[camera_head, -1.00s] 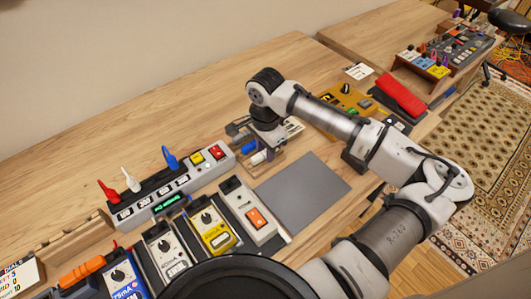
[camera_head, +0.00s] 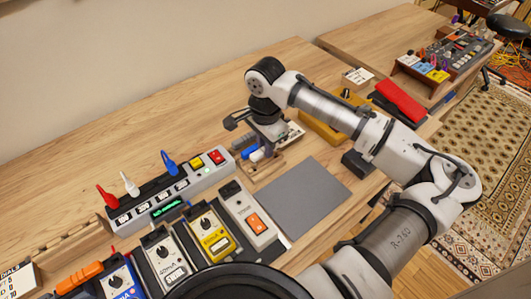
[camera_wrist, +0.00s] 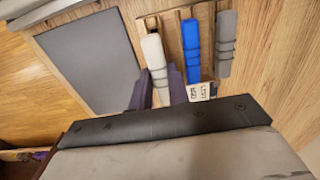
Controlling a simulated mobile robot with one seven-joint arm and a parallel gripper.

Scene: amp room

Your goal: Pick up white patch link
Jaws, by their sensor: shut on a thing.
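The white patch link (camera_wrist: 153,52) is a slim white piece at the left of a row in the wrist view. It also shows small below my gripper in the head view (camera_head: 257,155). My gripper (camera_wrist: 160,88) is shut on its near end, one dark finger on each side. A blue link (camera_wrist: 191,48) and a grey link (camera_wrist: 226,42) lie parallel to its right, outside the fingers. In the head view my gripper (camera_head: 267,146) is low over the wooden link holder (camera_head: 266,172). I cannot tell whether the white link is clear of the holder.
A grey mat (camera_head: 303,200) lies right of the holder. A power strip (camera_head: 175,188) with red, white and blue plugs stands left. Several pedals, including a yellow one (camera_head: 212,237), stand in front. A yellow device (camera_head: 325,127) sits behind my arm. Bare wood lies behind.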

